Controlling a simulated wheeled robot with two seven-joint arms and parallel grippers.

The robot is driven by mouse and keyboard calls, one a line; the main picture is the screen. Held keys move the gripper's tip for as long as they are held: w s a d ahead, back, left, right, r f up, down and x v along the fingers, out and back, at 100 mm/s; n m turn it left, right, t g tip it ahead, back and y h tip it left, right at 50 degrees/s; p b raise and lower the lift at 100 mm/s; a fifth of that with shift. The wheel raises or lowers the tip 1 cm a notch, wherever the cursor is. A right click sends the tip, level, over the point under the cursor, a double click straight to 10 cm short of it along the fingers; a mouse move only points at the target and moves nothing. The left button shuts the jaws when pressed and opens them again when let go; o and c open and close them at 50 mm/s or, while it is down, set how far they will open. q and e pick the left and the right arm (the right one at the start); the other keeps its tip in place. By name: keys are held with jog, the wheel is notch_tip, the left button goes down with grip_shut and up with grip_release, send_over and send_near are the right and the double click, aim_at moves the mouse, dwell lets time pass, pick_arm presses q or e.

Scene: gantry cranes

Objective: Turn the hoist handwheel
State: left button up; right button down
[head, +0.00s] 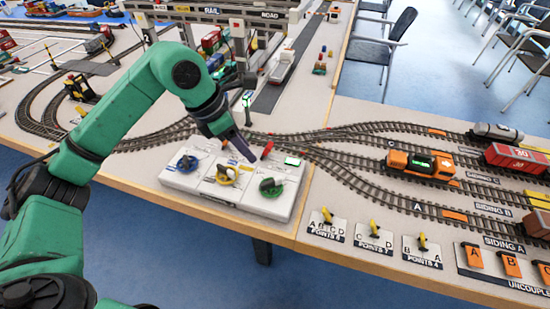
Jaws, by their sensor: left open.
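A white control panel (240,203) near the table's front edge carries three handwheels in a row: a blue one (187,163), a yellow one (226,174) and a dark green one (270,187). Their labels are too small to read, so I cannot tell which is the hoist's. My left gripper (247,154) is open, pointing down over the panel's back edge, behind the yellow and green handwheels. It appears apart from all three wheels. A small red part (267,149) shows just right of its fingertips. My right gripper is not in view.
Model tracks with an orange locomotive (420,165) and a red wagon (517,159) lie to the right. Small yellow points levers (373,229) stand along the front edge. Gantry cranes and containers (211,42) stand behind my left arm. Chairs (385,45) are beyond the table.

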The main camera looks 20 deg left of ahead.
pick_arm(q)
jog(key=p, duration=0.1)
send_near(269, 181)
jog(key=x, duration=0.6)
jog(key=shift+p+x, duration=0.4)
jog(key=shift+x, duration=0.85)
jog(key=shift+s+d+f, duration=0.1)
jog(key=shift+d+f, duration=0.05)
jog(key=shift+f, duration=0.15)
jog(key=shift+c, duration=0.9)
grip_shut()
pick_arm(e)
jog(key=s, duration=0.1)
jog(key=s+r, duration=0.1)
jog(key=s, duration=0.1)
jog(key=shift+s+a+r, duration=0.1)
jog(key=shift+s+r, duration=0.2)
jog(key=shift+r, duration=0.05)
